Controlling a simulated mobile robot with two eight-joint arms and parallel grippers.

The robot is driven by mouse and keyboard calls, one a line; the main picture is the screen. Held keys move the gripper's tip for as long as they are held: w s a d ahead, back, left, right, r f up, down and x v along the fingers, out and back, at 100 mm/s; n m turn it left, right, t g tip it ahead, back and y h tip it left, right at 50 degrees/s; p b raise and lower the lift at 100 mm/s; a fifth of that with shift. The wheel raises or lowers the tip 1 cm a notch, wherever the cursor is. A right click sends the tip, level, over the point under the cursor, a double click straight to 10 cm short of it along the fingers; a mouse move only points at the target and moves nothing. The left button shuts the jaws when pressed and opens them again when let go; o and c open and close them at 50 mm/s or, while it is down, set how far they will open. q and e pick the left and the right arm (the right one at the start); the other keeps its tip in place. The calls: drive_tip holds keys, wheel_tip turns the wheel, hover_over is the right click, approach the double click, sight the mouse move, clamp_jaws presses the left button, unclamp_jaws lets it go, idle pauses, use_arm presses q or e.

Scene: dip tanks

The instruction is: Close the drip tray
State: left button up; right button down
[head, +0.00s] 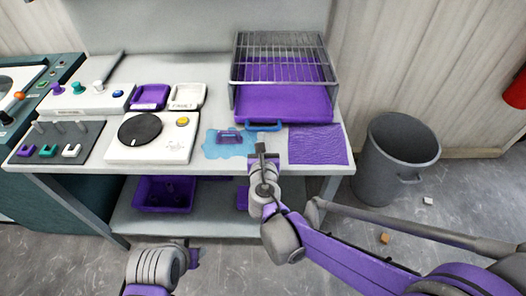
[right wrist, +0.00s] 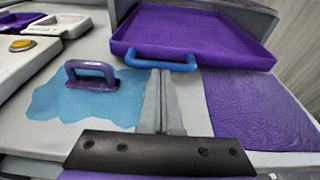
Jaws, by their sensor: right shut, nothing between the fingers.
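The drip tray is a shallow purple tray (head: 285,104) with a blue handle (head: 263,126) on its front. It sticks out forward from under a wire rack (head: 280,58) on the bench. In the right wrist view the tray (right wrist: 195,33) and its handle (right wrist: 160,62) are just beyond my fingertips. My right gripper (head: 262,150) is shut and empty, in front of the handle. In the right wrist view its fingers (right wrist: 160,78) point at the middle of the handle; I cannot tell whether they touch it. Part of my left arm shows at the bottom, but its gripper does not.
A blue puddle with a purple-handled block (head: 229,137) lies left of the gripper, and a purple cloth (head: 317,145) lies right. A white device with a black disc (head: 152,137) stands further left. A grey bin (head: 398,150) stands right of the bench.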

sight(263, 117)
drive_tip(key=shift+x, duration=1)
drive_tip(key=x, duration=0.3)
drive_tip(key=r+x, duration=0.1)
drive_tip(key=x, duration=0.2)
drive_tip(key=r+x, duration=0.1)
drive_tip(key=x, duration=0.2)
drive_tip(key=shift+w+f, duration=0.1)
drive_tip(key=shift+w, duration=0.25)
drive_tip(key=shift+r, duration=0.25)
drive_tip(key=shift+s, duration=0.1)
